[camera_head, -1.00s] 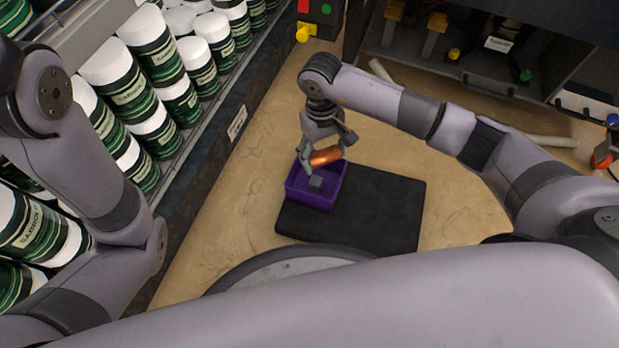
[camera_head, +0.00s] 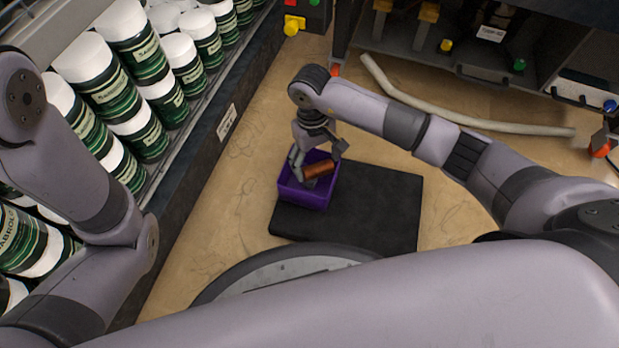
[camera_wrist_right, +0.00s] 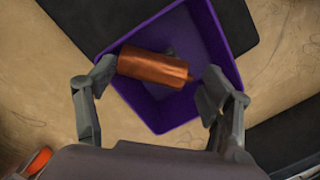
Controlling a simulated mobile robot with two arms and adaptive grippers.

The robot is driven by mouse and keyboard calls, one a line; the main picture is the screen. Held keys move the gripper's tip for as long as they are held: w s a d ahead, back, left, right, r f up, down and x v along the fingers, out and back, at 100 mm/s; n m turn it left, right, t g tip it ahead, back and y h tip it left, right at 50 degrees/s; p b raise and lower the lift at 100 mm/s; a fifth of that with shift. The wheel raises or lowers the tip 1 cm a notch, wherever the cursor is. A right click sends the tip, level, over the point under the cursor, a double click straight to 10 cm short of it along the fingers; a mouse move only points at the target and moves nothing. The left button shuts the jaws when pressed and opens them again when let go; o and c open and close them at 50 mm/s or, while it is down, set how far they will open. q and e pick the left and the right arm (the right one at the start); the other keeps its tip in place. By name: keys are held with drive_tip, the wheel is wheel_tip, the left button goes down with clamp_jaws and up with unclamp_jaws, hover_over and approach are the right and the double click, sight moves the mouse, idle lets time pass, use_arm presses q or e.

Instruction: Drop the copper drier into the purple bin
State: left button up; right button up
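The copper drier (camera_head: 320,170) is an orange-brown cylinder with a thin stub at one end. In the right wrist view the drier (camera_wrist_right: 153,68) lies crosswise between the fingertips (camera_wrist_right: 158,82), over the bin's opening. The purple bin (camera_head: 292,196) is a square open box directly under the gripper, and it also shows in the wrist view (camera_wrist_right: 222,40). Whether the drier touches the bin floor cannot be told. My left gripper is out of view.
A black mat (camera_head: 385,208) lies beside and under the bin on the tan table. A pale hose (camera_head: 450,115) lies at the back. Shelves of green-and-white cans (camera_head: 128,95) stand left.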

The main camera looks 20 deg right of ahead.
drive_tip(key=shift+o, duration=1.4)
wheel_tip(320, 180, up, 12)
drive_tip(key=w, duration=0.1)
drive_tip(key=shift+w+a, duration=0.2)
drive_tip(key=shift+w, duration=0.15)
drive_tip(key=shift+f, duration=0.1)
